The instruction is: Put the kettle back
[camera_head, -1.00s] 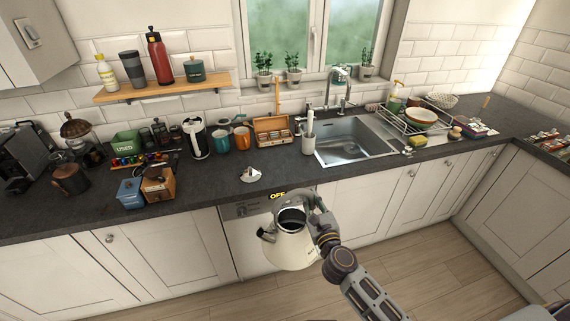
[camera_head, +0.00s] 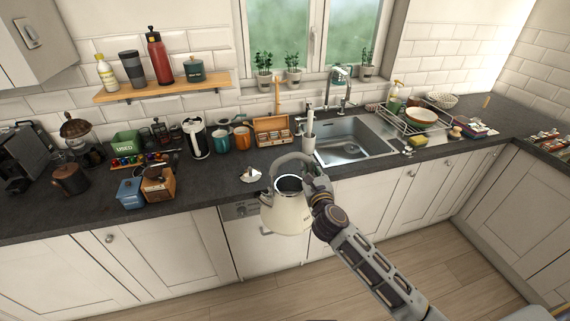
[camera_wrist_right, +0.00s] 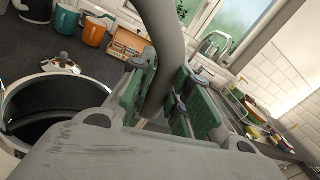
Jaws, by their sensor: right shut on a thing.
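The cream kettle (camera_head: 287,212) hangs upright from my right gripper (camera_head: 316,184), in front of the worktop's front edge. Its top is open and its spout points left. In the right wrist view, my right gripper (camera_wrist_right: 165,95) is shut on the grey kettle handle (camera_wrist_right: 163,50), and the open kettle mouth (camera_wrist_right: 50,105) shows at left. A small white and metal piece (camera_head: 251,175), perhaps the kettle's lid or base, lies on the worktop just behind and left of the kettle. My left gripper is not in view.
The slate worktop (camera_head: 215,185) is bare around the small white piece.

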